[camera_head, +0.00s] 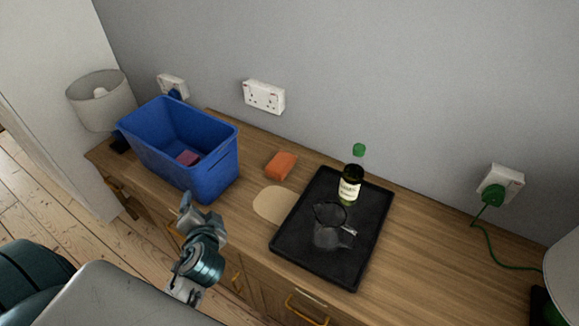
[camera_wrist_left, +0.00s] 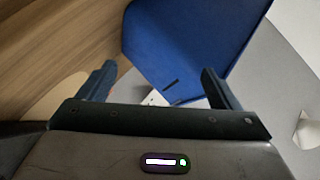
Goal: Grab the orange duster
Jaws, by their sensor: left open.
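The orange duster (camera_head: 281,165) is a small orange block lying on the wooden cabinet top, between the blue bin and the black tray. My left gripper (camera_head: 187,206) is in front of the blue bin, apart from the duster and nearer to me. In the left wrist view my left gripper (camera_wrist_left: 160,78) has its two fingers spread wide with nothing held between them. The duster does not show clearly in the wrist view. My right gripper is not in view.
A blue bin (camera_head: 212,178) holding a dark pink item (camera_head: 188,158) stands left of the duster. A beige mat (camera_head: 268,204) lies in front. A black tray (camera_head: 352,270) holds a green-capped bottle (camera_head: 349,184) and a glass jug (camera_head: 330,232). A lamp (camera_head: 101,98) stands far left.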

